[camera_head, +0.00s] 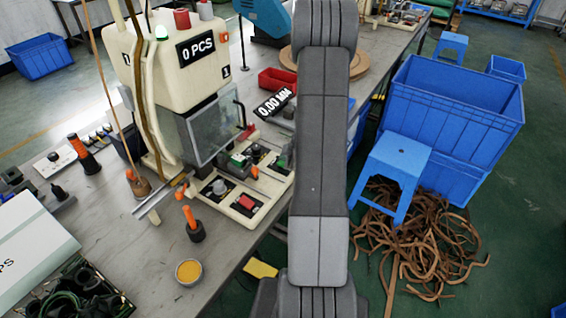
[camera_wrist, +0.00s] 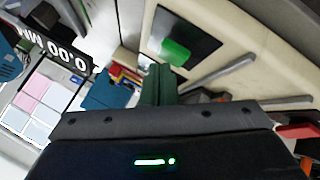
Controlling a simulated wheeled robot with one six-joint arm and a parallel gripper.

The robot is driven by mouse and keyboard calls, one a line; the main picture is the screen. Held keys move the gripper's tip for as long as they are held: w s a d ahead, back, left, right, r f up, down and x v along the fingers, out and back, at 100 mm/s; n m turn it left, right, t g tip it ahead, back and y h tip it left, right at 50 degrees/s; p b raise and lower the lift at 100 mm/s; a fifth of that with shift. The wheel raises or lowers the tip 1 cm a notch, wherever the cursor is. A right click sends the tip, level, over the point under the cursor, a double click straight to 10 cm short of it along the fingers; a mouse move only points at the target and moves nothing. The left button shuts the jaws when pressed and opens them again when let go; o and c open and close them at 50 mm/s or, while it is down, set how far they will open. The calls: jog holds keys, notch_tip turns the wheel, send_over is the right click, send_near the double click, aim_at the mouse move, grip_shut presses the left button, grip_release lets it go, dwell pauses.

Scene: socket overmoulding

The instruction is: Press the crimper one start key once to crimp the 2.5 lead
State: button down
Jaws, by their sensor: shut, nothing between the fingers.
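The crimper (camera_head: 175,65) is a cream machine on the bench in the head view, with a "0 PCS" display and a "1" label. Its cream front base carries a green key (camera_head: 283,161) on a black plate, beside my arm. A red key (camera_head: 246,202) and a grey knob (camera_head: 219,187) are on the base nearer the front. In the wrist view the green key (camera_wrist: 174,51) shows on its black plate, just beyond my gripper (camera_wrist: 158,72). My gripper is shut and empty; contact with the key does not show. My arm hides it in the head view. I cannot make out the 2.5 lead.
A "0.00" display (camera_head: 274,102) and red bin (camera_head: 277,81) stand behind the base. Orange-handled tools (camera_head: 193,224) and a yellow-filled cup (camera_head: 188,271) are on the bench. Blue crates (camera_head: 450,115), a blue stool (camera_head: 398,160) and brown scraps (camera_head: 420,245) are on the right floor.

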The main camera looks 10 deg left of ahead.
jog(key=shift+f+b, duration=0.55)
jog(key=shift+f, duration=0.05)
dwell(0.4)
jog(key=shift+r, duration=0.1)
jog(key=shift+r+p, duration=0.8)
jog(key=shift+r, duration=0.2)
jog(key=shift+r+p, duration=2.1)
jog(key=shift+r, duration=0.3)
